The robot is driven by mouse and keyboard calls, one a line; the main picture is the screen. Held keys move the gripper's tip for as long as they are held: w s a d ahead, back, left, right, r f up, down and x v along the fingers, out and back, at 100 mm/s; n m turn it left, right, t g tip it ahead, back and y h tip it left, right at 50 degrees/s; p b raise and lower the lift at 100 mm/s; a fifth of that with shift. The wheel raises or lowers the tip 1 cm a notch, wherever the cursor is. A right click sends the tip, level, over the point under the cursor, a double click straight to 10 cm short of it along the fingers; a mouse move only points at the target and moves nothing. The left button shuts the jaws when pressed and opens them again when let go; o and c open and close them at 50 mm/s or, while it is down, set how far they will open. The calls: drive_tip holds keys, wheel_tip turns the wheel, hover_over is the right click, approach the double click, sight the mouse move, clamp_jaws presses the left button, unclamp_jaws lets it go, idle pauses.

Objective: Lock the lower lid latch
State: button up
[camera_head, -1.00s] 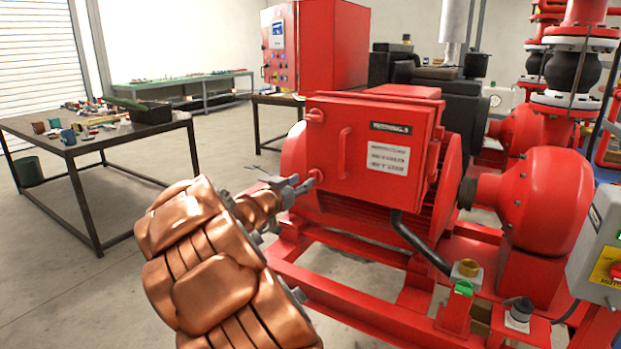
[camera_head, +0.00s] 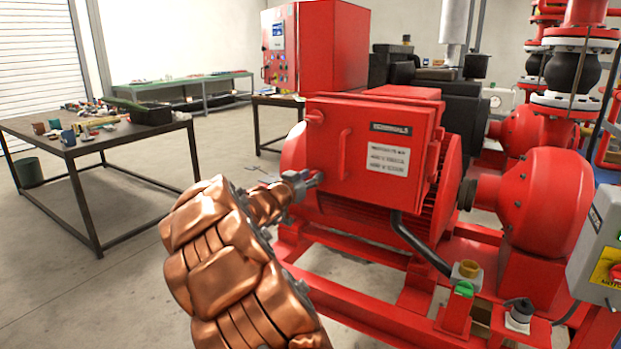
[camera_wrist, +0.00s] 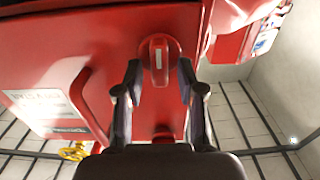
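The lower lid latch (camera_wrist: 159,60) is a red knob with a raised lever and a pale mark. In the wrist view its lever stands upright in the picture. My gripper (camera_wrist: 159,72) is open, with one dark finger on each side of the latch and gaps showing beside the lever. In the head view my gripper (camera_head: 314,180) is at the lower left corner of the red box lid (camera_head: 334,144) and hides the lower latch. The upper latch (camera_head: 315,117) sits at the lid's upper left. A bar handle (camera_head: 345,153) is on the lid.
A white label (camera_head: 388,159) is on the lid. The red motor (camera_head: 447,190) and base frame (camera_head: 350,303) lie around and below the box. A cluttered table (camera_head: 90,145) stands to the left. Open floor lies between it and the skid.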

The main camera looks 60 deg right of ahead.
clamp_jaws()
idle(0.5)
drive_tip(key=shift+f+m, duration=0.15)
drive_tip(key=shift+m, duration=1.15)
drive_tip(key=shift+s+f+m+b, duration=0.15)
drive_tip(key=shift+s+m+b, duration=0.05)
drive_tip(key=shift+m+b, duration=2.15)
drive_tip(key=shift+s+f+m+b, duration=0.2)
drive_tip(key=shift+m+b, duration=1.7)
drive_tip(key=shift+m, duration=0.8)
drive_tip(key=shift+s+f+m+b, duration=0.15)
drive_tip(key=shift+m+b, duration=1.95)
drive_tip(key=shift+m, duration=0.45)
